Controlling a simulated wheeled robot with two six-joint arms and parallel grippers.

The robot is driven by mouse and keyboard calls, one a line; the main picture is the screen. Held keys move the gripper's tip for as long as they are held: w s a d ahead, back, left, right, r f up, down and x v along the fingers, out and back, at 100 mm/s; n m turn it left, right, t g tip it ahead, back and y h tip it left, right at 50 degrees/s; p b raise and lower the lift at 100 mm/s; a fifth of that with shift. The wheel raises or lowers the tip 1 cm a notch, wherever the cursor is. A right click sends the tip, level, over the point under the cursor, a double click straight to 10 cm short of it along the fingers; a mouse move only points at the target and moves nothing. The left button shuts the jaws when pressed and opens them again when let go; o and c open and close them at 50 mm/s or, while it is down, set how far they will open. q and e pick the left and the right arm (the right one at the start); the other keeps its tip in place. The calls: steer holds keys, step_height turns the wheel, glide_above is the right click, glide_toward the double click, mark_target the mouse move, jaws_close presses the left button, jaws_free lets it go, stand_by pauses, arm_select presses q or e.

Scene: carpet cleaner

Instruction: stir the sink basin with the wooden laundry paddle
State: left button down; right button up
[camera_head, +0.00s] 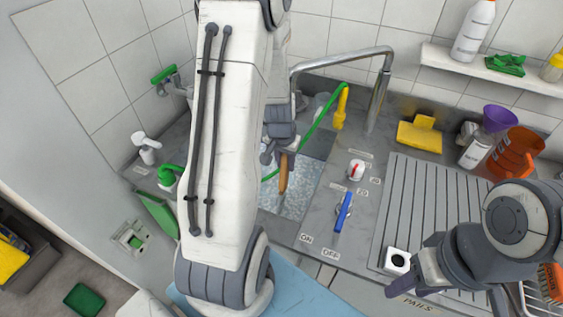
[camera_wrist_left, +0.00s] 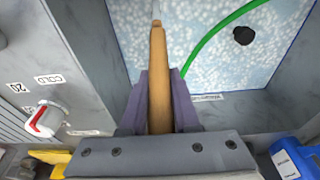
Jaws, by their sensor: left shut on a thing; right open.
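The sink basin (camera_head: 300,188) is mostly hidden behind my left arm in the head view. In the left wrist view its foamy water (camera_wrist_left: 210,30) fills the top of the picture. My left gripper (camera_wrist_left: 160,95) is shut on the wooden laundry paddle (camera_wrist_left: 158,60), whose handle runs between the two fingers toward the foam. The paddle (camera_head: 284,172) also shows in the head view, below the left gripper (camera_head: 283,150), over the basin. The paddle's far end is hard to make out. My right gripper (camera_head: 405,283) is open and empty at the lower right, near the ribbed drainboard.
A green hose (camera_head: 318,108) loops into the basin beside the paddle. A metal faucet (camera_head: 378,95) arches behind it. A red-and-white knob (camera_head: 356,169) and a blue lever (camera_head: 343,212) sit right of the basin. The ribbed drainboard (camera_head: 420,200) is mostly clear.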

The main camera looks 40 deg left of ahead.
arm_select(q)
steer(key=shift+w+a+b, duration=0.15)
steer(key=shift+a+b, duration=0.15)
steer(key=shift+a, duration=0.8)
steer(key=shift+w+a+b, duration=0.15)
steer(key=shift+a+b, duration=0.1)
steer(key=shift+a, duration=0.85)
step_height(320, 180, up, 22)
steer(key=p, duration=1.8)
steer(key=shift+f, duration=0.1)
